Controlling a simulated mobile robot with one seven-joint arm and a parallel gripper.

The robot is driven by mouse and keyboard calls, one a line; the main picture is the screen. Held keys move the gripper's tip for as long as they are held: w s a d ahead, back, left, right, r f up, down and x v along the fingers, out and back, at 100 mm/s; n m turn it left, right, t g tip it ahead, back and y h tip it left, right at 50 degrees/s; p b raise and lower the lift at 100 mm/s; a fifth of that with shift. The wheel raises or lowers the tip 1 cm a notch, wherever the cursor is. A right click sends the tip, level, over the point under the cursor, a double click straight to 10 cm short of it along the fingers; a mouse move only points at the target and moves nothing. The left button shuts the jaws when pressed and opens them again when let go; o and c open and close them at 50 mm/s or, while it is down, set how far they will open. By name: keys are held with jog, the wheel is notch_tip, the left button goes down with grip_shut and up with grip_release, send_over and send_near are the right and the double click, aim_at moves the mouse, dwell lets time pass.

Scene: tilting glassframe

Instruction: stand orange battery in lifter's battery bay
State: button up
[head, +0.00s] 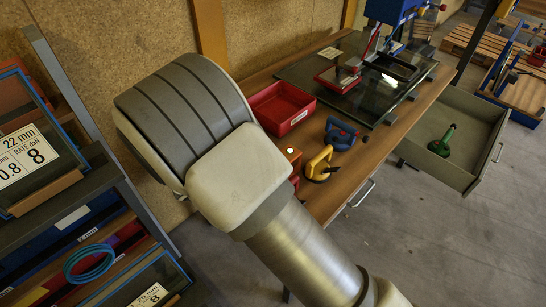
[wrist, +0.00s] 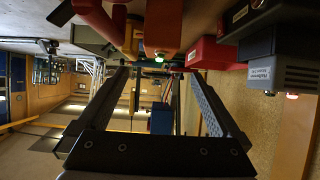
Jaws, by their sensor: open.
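In the head view my arm covers the middle and my gripper is hidden. In the wrist view my gripper (wrist: 152,72) is open, with its two dark fingers wide apart and nothing held between them. A red-orange block (wrist: 168,30) with a green light is beyond the fingertips at the top; I cannot tell if it is the battery. In the head view a small orange-topped block (head: 291,153) sits on the workbench beside my arm, partly hidden; it may be the battery. The blue and red lifter (head: 393,12) stands at the bench's far end. Its battery bay cannot be made out.
The workbench (head: 336,190) carries a red tray (head: 281,106), blue (head: 341,133) and yellow (head: 319,163) suction cups and a glass sheet (head: 352,98). An open drawer (head: 470,125) holding a green tool (head: 441,143) juts out right. A rack (head: 105,178) stands left. A grey box (wrist: 281,74) appears right in the wrist view.

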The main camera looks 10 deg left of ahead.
jog(key=shift+v, duration=1.65)
